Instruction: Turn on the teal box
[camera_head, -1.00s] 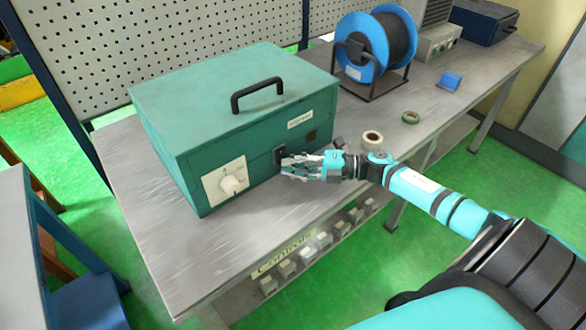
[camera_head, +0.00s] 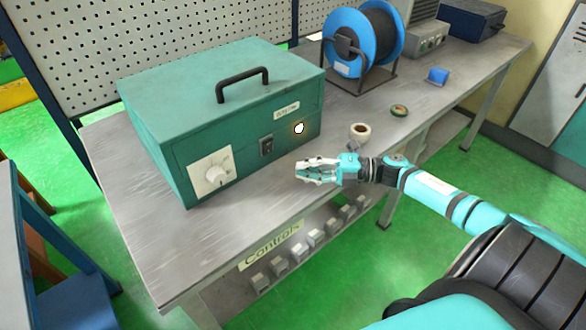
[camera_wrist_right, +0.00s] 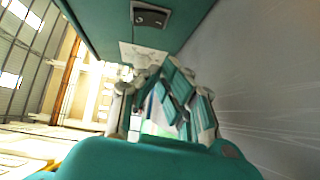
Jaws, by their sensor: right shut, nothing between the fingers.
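The teal box (camera_head: 250,145) stands on the grey workbench, with a black handle (camera_head: 242,84) on its lid. Its front has a white dial plate with a knob (camera_head: 211,173), a black rocker switch (camera_head: 267,145) and a small round lamp (camera_head: 299,128) that glows pale yellow-white. The switch also shows in the right wrist view (camera_wrist_right: 150,16). My right gripper (camera_head: 299,172) is shut and empty, in front of the box and apart from it, below and right of the switch. My left gripper is not in view.
On the workbench (camera_head: 130,215) stand a blue cable reel (camera_head: 345,45), a tape roll (camera_head: 359,132), a green ring (camera_head: 399,111) and a small blue block (camera_head: 438,76). A pegboard (camera_head: 150,40) rises behind. A lower shelf holds several small grey boxes.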

